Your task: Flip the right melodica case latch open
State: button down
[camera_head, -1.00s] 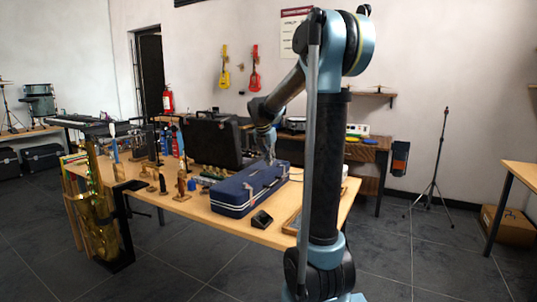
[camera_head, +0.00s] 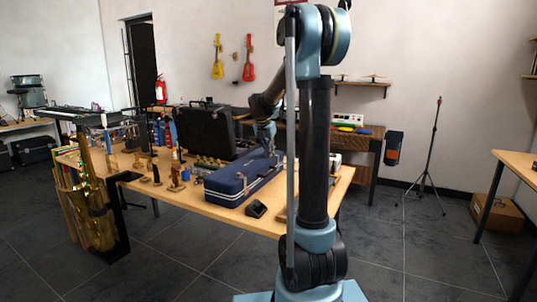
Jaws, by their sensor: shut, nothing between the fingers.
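The blue melodica case (camera_head: 232,187) lies shut on the wooden table, its long white-trimmed side facing the front right. Its latches are too small to make out, so I cannot tell whether the right one is open. My gripper (camera_head: 269,151) points down at the far right part of the case, at or just above its lid. It is shut and seems empty. I cannot tell whether its tips touch the case. My arm column hides the area just right of the case.
A large open black case (camera_head: 207,131) stands behind the blue one. Several small wooden stands (camera_head: 176,177) fill the table's left part. A small black object (camera_head: 256,209) sits near the front edge. A golden saxophone (camera_head: 95,215) stands at the left end.

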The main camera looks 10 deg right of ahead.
jog(key=shift+w+d, duration=0.65)
jog(key=shift+w, duration=0.3)
jog(key=s+a, duration=0.2)
jog(key=s, duration=0.1)
jog(key=shift+s+a+f, duration=0.1)
jog(key=shift+s+a, duration=0.15)
jog(key=v, duration=1)
jog(key=shift+w, duration=0.2)
jog(key=shift+d, duration=0.1)
